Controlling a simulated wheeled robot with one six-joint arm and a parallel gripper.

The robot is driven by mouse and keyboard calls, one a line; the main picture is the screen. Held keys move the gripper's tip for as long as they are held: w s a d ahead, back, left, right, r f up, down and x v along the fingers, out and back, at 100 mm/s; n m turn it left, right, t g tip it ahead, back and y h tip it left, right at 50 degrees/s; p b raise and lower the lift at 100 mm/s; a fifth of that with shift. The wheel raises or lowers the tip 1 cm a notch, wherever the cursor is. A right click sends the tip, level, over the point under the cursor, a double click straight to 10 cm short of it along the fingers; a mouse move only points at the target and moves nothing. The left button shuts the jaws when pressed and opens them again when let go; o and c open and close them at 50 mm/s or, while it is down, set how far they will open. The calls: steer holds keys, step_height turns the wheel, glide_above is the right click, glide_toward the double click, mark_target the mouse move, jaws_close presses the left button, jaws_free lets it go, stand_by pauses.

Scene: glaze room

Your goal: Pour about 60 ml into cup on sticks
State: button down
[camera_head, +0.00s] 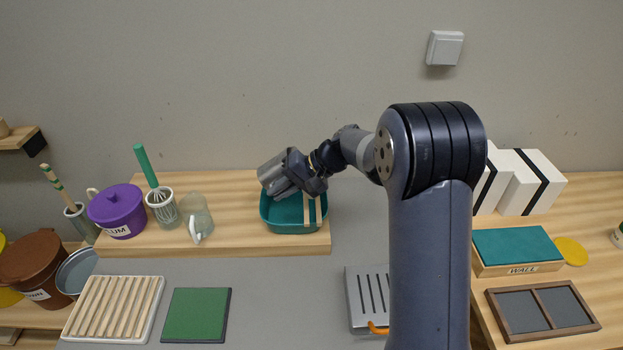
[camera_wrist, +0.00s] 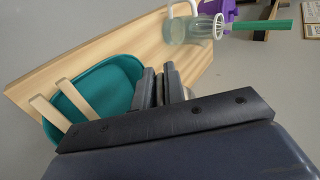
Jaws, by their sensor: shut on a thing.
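My gripper (camera_wrist: 163,84) is above the teal basin (camera_head: 292,228) on the wooden shelf, tilted over its left part. Its fingers are close together on something. Only a small pale bit shows beside them in the wrist view, and I cannot tell what it is. Two wooden sticks (camera_head: 312,210) lie across the right part of the basin; they also show in the wrist view (camera_wrist: 76,100). I see no cup on the sticks in either view. A clear jug (camera_head: 196,214) with a white handle stands left of the basin; it also shows in the wrist view (camera_wrist: 183,32).
Left of the jug stand a glass (camera_head: 163,209) with a green-handled whisk and a purple lidded pot (camera_head: 117,212). A slatted rack (camera_head: 113,309) and a green tile (camera_head: 196,315) lie in front. White boxes (camera_head: 530,184) and a teal-topped block (camera_head: 517,246) stand at right.

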steer(key=shift+r, duration=0.15)
steer(key=shift+r+h+p, duration=0.15)
steer(key=shift+h+p, duration=0.35)
steer(key=shift+p, duration=0.35)
steer(key=shift+a+f+h+p, duration=0.2)
steer(key=shift+f+h+p, duration=0.35)
steer(key=shift+f+h, duration=0.05)
steer(key=shift+a+f+h+p, duration=0.1)
steer(key=shift+h+p, duration=0.2)
steer(key=shift+p, duration=0.1)
steer(key=shift+a+h+p, duration=0.5)
steer(key=shift+h+p, duration=0.2)
steer(key=shift+p, duration=0.55)
steer(key=a+h+p, duration=0.1)
steer(key=p, duration=0.1)
steer(key=a+h+p, duration=0.1)
steer(key=h+p, duration=0.1)
steer(key=shift+f, duration=0.4)
steer(key=shift+a+f+h, duration=0.15)
steer(key=shift+a+h, duration=0.1)
steer(key=shift+h, duration=0.4)
steer(key=shift+a+f+h, duration=0.15)
steer(key=shift+a+h, duration=0.05)
steer(key=shift+h, duration=0.45)
